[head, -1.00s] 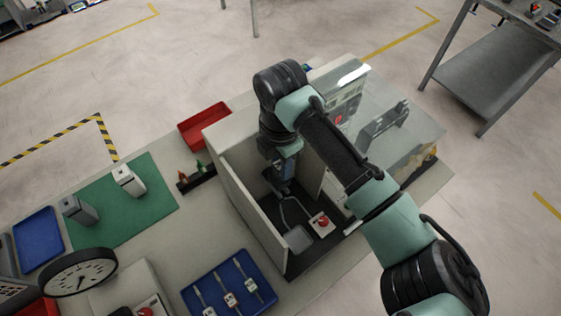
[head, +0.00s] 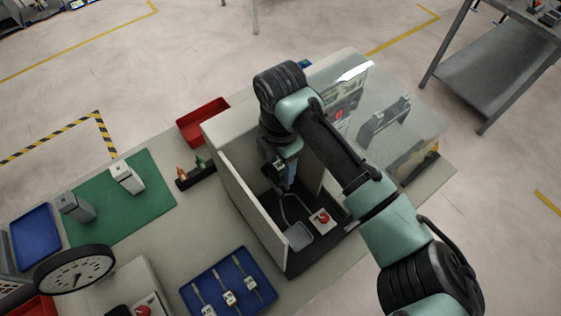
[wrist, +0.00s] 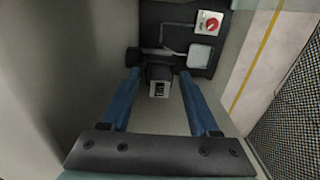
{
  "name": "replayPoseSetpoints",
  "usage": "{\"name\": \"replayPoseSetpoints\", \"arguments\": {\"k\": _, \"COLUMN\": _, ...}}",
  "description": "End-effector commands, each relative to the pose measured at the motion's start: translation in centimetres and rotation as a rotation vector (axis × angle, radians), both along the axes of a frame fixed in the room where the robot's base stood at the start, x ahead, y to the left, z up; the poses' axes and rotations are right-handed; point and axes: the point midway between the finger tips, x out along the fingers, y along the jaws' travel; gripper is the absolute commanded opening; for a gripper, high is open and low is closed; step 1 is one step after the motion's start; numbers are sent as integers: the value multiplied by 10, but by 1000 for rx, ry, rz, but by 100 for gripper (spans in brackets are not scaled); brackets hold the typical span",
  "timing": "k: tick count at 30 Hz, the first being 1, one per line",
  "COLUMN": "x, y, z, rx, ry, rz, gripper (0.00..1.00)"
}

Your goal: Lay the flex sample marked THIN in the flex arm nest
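My gripper (wrist: 160,78) is inside the walled bay, with its two blue fingers apart in the wrist view. A dark block with a pale striped face (wrist: 159,88) shows between the fingers, with gaps on both sides; I cannot tell whether it is the flex arm nest. A bent grey rod and a pale square pad (wrist: 201,56) lie beyond the fingertips; the pad (head: 299,235) also shows in the head view. Several flex samples (head: 230,298) lie in the blue tray (head: 268,271). Their markings are too small to read, so THIN cannot be picked out.
Tall pale walls (head: 246,205) stand close around my gripper. A red knob on a white box (head: 322,219) is beside the pad. A green mat (head: 150,205) with two grey blocks, a red bin (head: 203,121) and a round dial (head: 75,270) are to the left.

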Motion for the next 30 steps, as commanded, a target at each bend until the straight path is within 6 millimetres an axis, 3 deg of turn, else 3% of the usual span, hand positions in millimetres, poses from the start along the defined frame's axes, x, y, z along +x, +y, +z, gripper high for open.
{"name": "replayPoseSetpoints", "arguments": {"k": 8, "x": 0, "y": 0, "z": 0, "rx": -1, "ry": 1, "rz": 0, "gripper": 64}}
{"name": "replayPoseSetpoints", "arguments": {"k": 13, "x": 1, "y": 0, "z": 11, "rx": 0, "ry": -2, "rz": 2, "gripper": 64}}
{"name": "replayPoseSetpoints", "arguments": {"k": 24, "x": 1, "y": 1, "z": 89, "rx": -1, "ry": -4, "rz": 3, "gripper": 64}}
{"name": "replayPoseSetpoints", "arguments": {"k": 30, "x": 1, "y": 0, "z": 121, "rx": -2, "ry": -2, "rz": 0, "gripper": 64}}
